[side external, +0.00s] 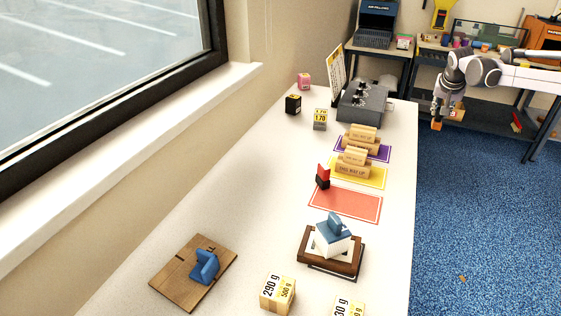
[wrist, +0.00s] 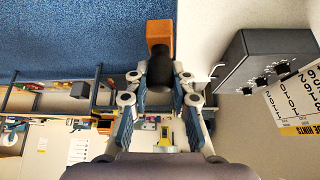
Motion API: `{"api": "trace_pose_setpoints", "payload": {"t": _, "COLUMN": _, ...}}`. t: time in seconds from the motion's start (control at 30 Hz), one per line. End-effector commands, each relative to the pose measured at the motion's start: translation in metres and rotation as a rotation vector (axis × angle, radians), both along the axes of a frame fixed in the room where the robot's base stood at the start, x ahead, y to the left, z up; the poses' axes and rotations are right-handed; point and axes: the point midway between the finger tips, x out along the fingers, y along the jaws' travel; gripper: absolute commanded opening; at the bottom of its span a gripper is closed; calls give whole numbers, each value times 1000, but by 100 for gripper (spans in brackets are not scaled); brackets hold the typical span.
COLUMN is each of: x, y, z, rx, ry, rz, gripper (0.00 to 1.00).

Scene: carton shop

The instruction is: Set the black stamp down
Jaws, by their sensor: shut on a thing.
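My gripper (side external: 442,108) is at the back right, out beyond the table's right edge and above the blue floor. In the wrist view my gripper (wrist: 161,76) is shut on the black stamp (wrist: 160,68) by its dark, rounded handle. The stamp's orange-brown block (wrist: 159,34) points away from the fingers. In the side external view this block (side external: 437,125) shows below the fingertips, clear of any surface. The stamp's printing face is hidden.
A blue-handled thing (side external: 204,266) sits on a wooden board (side external: 170,280). The table's left-middle is clear.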

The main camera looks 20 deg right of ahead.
Motion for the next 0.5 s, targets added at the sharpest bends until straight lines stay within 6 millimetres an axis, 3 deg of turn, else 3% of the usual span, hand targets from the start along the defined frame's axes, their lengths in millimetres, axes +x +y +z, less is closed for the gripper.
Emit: {"api": "trace_pose_setpoints", "payload": {"t": 0.5, "x": 73, "y": 62, "z": -57, "rx": -1, "ry": -1, "rz": 4, "gripper": 0}}
